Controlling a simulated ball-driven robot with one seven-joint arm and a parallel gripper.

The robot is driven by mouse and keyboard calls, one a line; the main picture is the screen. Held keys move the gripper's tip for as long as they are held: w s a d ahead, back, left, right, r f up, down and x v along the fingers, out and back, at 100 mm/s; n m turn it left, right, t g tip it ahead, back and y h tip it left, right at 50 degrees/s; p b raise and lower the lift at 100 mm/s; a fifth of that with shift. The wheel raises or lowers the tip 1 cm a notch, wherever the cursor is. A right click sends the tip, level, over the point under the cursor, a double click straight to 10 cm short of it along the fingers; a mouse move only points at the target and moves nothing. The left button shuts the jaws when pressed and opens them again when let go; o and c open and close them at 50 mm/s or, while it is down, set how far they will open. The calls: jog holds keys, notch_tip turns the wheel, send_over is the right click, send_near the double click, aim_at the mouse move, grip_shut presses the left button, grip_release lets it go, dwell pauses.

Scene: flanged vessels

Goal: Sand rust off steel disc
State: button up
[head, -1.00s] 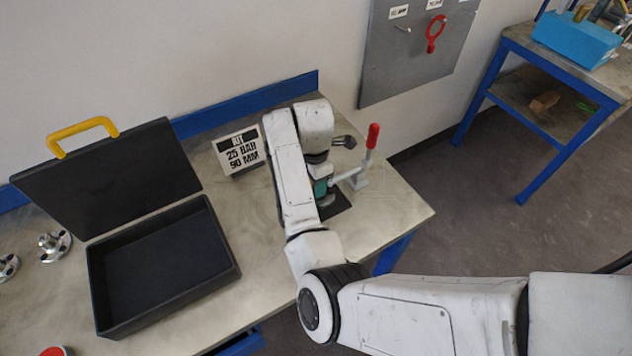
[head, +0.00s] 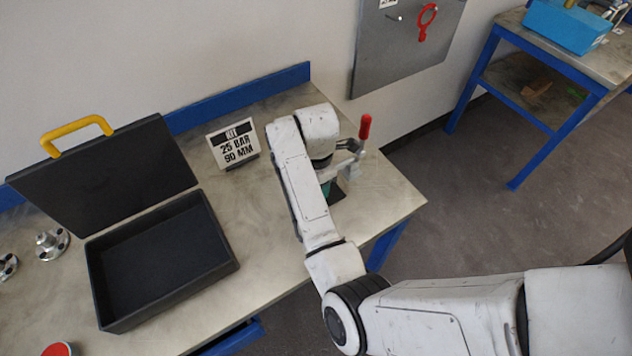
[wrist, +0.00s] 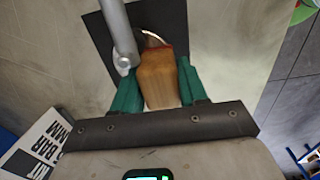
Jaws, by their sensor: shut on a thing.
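My gripper (wrist: 158,72) has green fingers shut on a wooden block (wrist: 158,82) with a reddish far edge. In the head view, my arm hides most of my gripper (head: 326,188). A thin bright curved edge (wrist: 153,37), apparently the steel disc's rim, shows just past the block; the rest of the disc is hidden, so its rust cannot be judged. Whether the block touches it is unclear. A toggle clamp (head: 354,167) with a red handle stands beside my gripper, and its grey bar (wrist: 118,32) lies close to the left finger. A dark mat (wrist: 174,20) lies beneath.
An open black case (head: 160,262) lies left on the bench, its lid with a yellow handle (head: 76,133) raised. Flanged metal parts (head: 51,243) are at the far left. The bench's right edge is close to the clamp.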

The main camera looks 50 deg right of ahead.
jog(key=shift+r, duration=2.95)
jog(key=shift+a+r, duration=0.1)
jog(key=shift+r, duration=1.4)
